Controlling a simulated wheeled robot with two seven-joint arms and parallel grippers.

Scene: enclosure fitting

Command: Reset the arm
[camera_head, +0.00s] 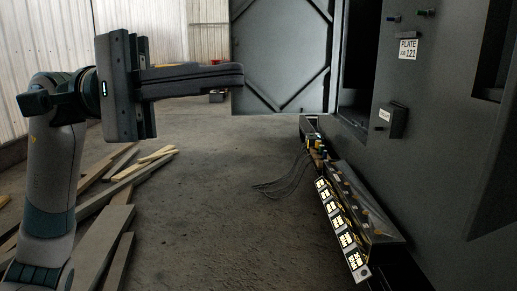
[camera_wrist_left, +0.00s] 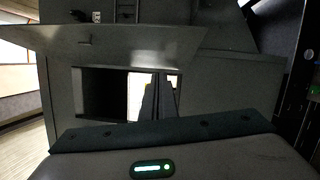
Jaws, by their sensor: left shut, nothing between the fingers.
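My left gripper (camera_head: 240,75) reaches in from the left in the head view, its fingers level and together, pointing right in front of the open cabinet door (camera_head: 280,50). The fingers are shut with nothing between them. In the left wrist view my left gripper (camera_wrist_left: 158,98) shows its dark fingers close together in front of a grey enclosure (camera_wrist_left: 225,95) with a rectangular opening. My right gripper is not in the head view.
A large dark enclosure (camera_head: 430,150) stands at the right, with a plate label (camera_head: 408,49) and a small box (camera_head: 392,120). A long tray of labelled parts (camera_head: 365,225) runs below it. Wooden planks (camera_head: 105,235) lie at the left. The middle floor (camera_head: 220,190) is clear, apart from thin wires.

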